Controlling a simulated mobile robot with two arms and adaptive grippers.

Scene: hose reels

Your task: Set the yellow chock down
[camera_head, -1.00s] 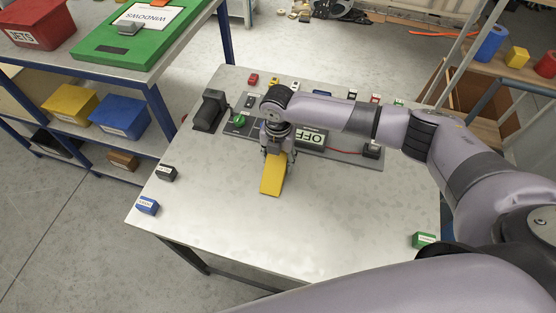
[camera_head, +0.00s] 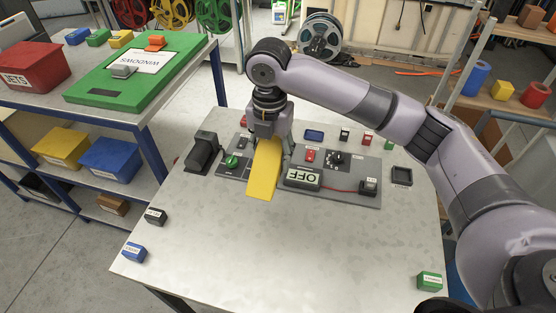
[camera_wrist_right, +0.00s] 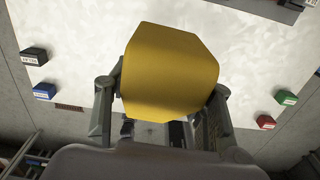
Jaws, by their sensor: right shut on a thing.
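The yellow chock (camera_head: 264,172) is a wedge-like block held in my right gripper (camera_head: 270,140) in the head view. In the right wrist view the chock (camera_wrist_right: 170,70) fills the middle between the two fingers of the right gripper (camera_wrist_right: 162,95). The fingers are shut on its sides. The chock hides part of the panel beneath it. My left gripper is not in view.
Small labelled blocks, black (camera_head: 155,216), blue (camera_head: 134,252) and green (camera_head: 430,281), sit near the table edges. The table's near middle is clear.

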